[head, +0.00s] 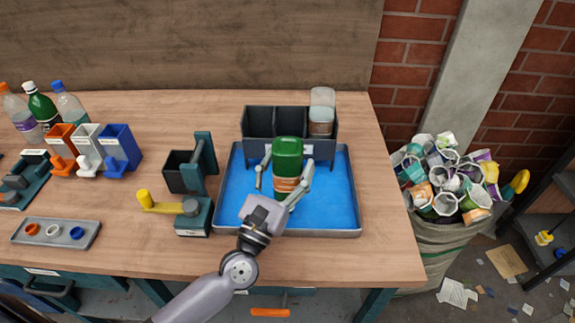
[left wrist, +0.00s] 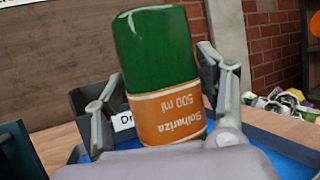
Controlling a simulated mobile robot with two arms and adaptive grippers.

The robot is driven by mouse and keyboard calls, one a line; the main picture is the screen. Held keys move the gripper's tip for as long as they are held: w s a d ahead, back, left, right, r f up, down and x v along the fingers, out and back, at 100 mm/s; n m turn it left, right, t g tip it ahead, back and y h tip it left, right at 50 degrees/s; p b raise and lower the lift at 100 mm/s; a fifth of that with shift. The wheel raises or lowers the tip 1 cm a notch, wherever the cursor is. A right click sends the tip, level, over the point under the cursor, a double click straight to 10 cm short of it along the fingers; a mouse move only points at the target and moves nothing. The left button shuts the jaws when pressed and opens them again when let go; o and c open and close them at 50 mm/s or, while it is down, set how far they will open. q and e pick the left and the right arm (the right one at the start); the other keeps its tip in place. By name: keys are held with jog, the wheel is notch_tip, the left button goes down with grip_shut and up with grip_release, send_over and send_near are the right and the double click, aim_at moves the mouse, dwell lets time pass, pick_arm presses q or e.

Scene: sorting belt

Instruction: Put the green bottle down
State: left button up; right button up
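The green bottle (head: 288,150) is upside down, its green base up and the orange label (left wrist: 168,117) reading inverted in the left wrist view. It is upright in line, over or in the blue tray (head: 340,232); its lower end is hidden, so I cannot tell whether it touches the tray floor. My left gripper (head: 287,168) has its fingers spread on either side of the bottle, with a visible gap at the left finger. The left wrist view also shows the fingers (left wrist: 163,95) around the bottle, apart from it on the left. My right gripper is not in view.
A dark bin rack (head: 262,122) with a clear container (head: 321,115) stands behind the bottle. A dark green fixture with a yellow handle (head: 146,200) is left of the tray. Bottles (head: 42,105) and coloured holders (head: 118,146) stand far left. A full sack (head: 440,235) is right of the table.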

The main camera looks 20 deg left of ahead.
pick_arm(q)
jog(key=shift+o, duration=0.6)
jog(key=shift+r+p, duration=0.25)
jog(key=shift+p, duration=0.05)
jog(key=b+v, duration=0.4)
jog(key=v, duration=0.8)
jog(key=shift+b, duration=0.3)
jog(key=shift+f, duration=0.1)
